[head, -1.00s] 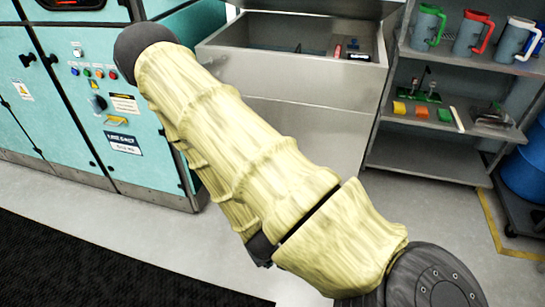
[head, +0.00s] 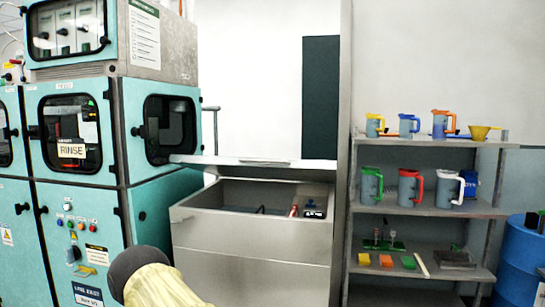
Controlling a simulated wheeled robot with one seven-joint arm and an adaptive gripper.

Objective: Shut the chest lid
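The steel chest (head: 250,242) stands in the middle of the head view, between the teal machine and the shelf. Its lid (head: 262,163) is raised at the back, seen nearly edge-on, so the chest is open. Inside it I see a red item (head: 294,210) and a dark blue item (head: 315,208) near the right end. My arm, in a yellowish cover with a dark joint, shows only at the bottom edge, in front of the chest's lower left. My gripper is out of view.
The teal machine (head: 150,205) with a RINSE label stands close on the left. A grey shelf (head: 430,214) with several jugs stands on the right, with a blue drum (head: 518,265) beside it. A grey post (head: 344,130) rises at the chest's right side.

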